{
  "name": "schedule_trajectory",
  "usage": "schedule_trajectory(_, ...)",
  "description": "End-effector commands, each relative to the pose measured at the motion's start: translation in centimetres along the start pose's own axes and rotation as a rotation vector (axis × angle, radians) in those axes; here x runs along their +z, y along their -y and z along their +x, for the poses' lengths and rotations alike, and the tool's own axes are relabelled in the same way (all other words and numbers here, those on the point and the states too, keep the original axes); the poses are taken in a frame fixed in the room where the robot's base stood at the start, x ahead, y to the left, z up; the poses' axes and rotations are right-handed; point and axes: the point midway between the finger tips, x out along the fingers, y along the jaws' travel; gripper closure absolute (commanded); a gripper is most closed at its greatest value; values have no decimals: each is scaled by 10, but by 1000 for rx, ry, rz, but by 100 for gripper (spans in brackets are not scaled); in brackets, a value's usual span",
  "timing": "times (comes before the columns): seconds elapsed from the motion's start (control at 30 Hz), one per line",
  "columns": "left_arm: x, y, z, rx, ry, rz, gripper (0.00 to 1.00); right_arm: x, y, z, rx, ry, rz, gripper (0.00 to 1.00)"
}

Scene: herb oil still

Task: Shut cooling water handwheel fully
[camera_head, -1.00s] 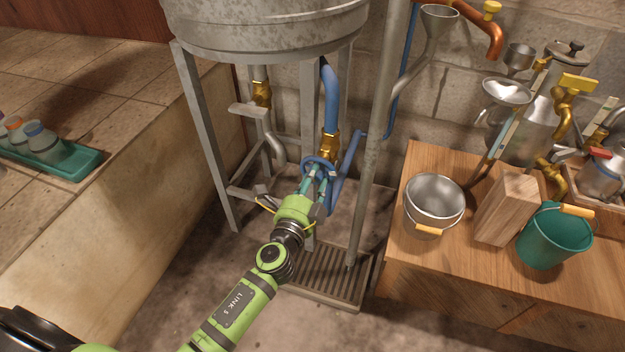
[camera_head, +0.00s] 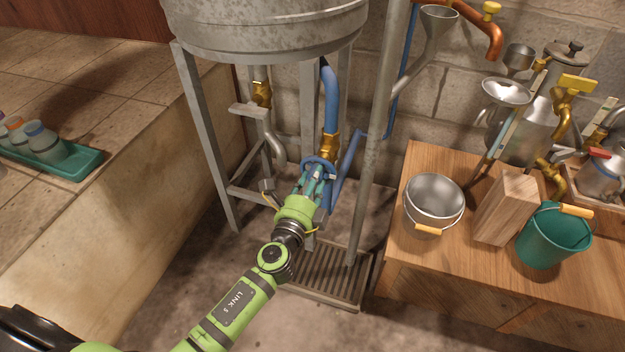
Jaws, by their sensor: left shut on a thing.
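The cooling water handwheel is a blue ring (camera_head: 318,162) on a brass valve (camera_head: 330,145) below a blue pipe (camera_head: 330,98), under the grey metal tank. My left gripper (camera_head: 316,174) reaches up to it from below, with its fingers shut on the handwheel. The fingers and wrist hide the lower part of the wheel. My right gripper is not in view.
The grey tank (camera_head: 265,30) stands on metal legs around the valve. A grey upright pipe (camera_head: 377,130) is close on the right, above a floor grate (camera_head: 325,275). A wooden bench (camera_head: 400,255) holds a metal bucket (camera_head: 434,198), a wood block (camera_head: 506,208) and a green bucket (camera_head: 553,238).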

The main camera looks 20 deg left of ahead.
Motion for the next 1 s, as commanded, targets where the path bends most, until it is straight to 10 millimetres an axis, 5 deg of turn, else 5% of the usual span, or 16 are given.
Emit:
schedule_trajectory(0.1,-7,4,0,-10,-17,-2,99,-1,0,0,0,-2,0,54)
schedule_trajectory(0.13,-7,4,0,-10,-17,-2,58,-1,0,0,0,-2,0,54)
schedule_trajectory(0.2,-7,4,0,-9,-17,-3,42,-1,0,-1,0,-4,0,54)
schedule_trajectory(0.63,-4,-1,-11,0,-11,-2,42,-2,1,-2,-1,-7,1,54)
schedule_trajectory(1.0,-4,0,-84,0,-13,-2,42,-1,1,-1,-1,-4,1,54)
